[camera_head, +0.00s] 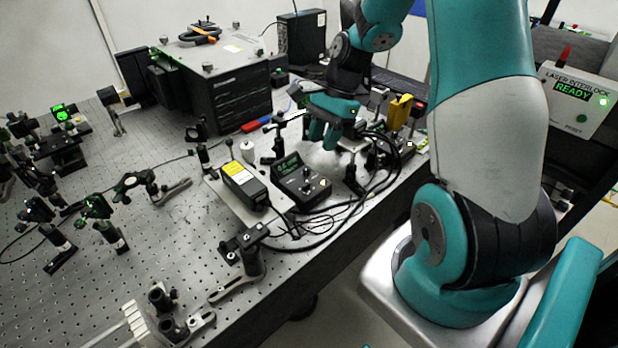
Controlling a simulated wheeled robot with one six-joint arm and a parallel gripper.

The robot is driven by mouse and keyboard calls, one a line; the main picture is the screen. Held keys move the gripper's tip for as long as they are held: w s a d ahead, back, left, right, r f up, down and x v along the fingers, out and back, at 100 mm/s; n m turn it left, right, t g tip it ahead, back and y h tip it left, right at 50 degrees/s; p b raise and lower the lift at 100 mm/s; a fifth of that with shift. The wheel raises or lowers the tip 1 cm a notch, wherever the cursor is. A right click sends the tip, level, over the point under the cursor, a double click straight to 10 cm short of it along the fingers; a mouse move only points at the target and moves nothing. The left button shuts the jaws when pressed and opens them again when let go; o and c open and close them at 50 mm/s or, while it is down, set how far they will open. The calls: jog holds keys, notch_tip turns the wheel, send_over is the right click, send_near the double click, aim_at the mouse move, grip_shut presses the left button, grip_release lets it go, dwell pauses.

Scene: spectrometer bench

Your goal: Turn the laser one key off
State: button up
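A black laser controller box (303,186) with a lit green display and small controls on its sloped face sits on the bench. A second, similar dark box (385,152) stands farther right, partly behind cables. I cannot read which is laser one, and neither key's position can be made out.
A black laser head (245,185) with a yellow label lies left of the nearer box. Black cables (372,195) loop to its right. A large black instrument (228,95) stands behind. Optic mounts (100,215) fill the left. An interlock panel (573,100) reads READY.

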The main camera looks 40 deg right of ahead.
aim_at(308, 183)
jog(key=p+x, duration=0.1)
jog(key=x, duration=1)
grip_shut()
